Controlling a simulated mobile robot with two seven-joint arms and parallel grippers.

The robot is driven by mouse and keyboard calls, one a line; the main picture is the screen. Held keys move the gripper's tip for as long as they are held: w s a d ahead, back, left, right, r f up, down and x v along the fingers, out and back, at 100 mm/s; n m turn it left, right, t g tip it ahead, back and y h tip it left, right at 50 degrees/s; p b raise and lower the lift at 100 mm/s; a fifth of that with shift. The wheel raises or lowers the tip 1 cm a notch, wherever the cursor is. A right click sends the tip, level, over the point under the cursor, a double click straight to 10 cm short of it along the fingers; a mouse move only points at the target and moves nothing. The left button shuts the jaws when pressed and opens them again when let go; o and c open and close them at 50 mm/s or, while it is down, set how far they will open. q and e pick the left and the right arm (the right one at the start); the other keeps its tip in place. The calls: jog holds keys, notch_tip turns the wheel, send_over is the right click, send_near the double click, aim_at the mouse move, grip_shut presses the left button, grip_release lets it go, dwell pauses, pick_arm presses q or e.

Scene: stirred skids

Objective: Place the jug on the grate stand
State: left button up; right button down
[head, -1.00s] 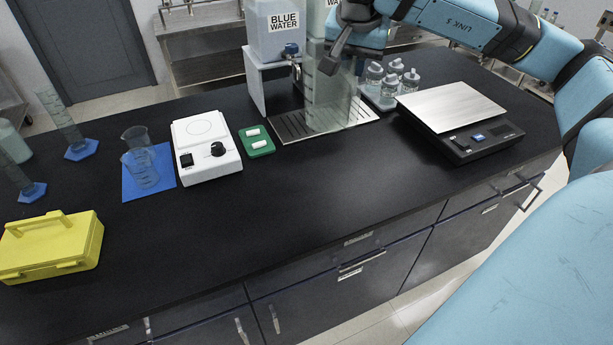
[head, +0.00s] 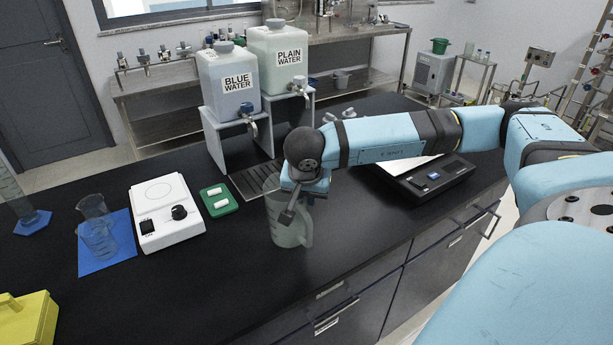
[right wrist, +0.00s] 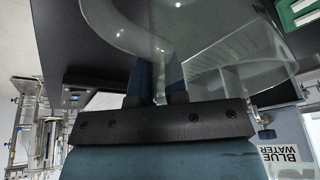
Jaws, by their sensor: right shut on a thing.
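The clear jug (head: 287,222) is upright near the front of the black counter in the head view. My right gripper (head: 288,212) is shut on the jug. In the right wrist view the dark fingers (right wrist: 157,80) close around the jug's handle, and the clear jug (right wrist: 225,50) fills the upper part. I cannot tell whether the jug's base touches the counter. The grate stand (head: 250,184) is a metal grating on the counter behind the jug, below the water containers, partly hidden by the jug and my arm. My left gripper is not in view.
The blue water container (head: 226,88) and plain water container (head: 278,62) stand on raised supports behind the grate. A balance (head: 440,178) is to the right, partly behind my arm.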

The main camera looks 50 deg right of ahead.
jog(key=shift+f, duration=0.5)
jog(key=shift+f, duration=0.2)
jog(key=c, duration=1.1)
grip_release()
jog(key=shift+r, duration=0.1)
jog(key=shift+c, duration=0.2)
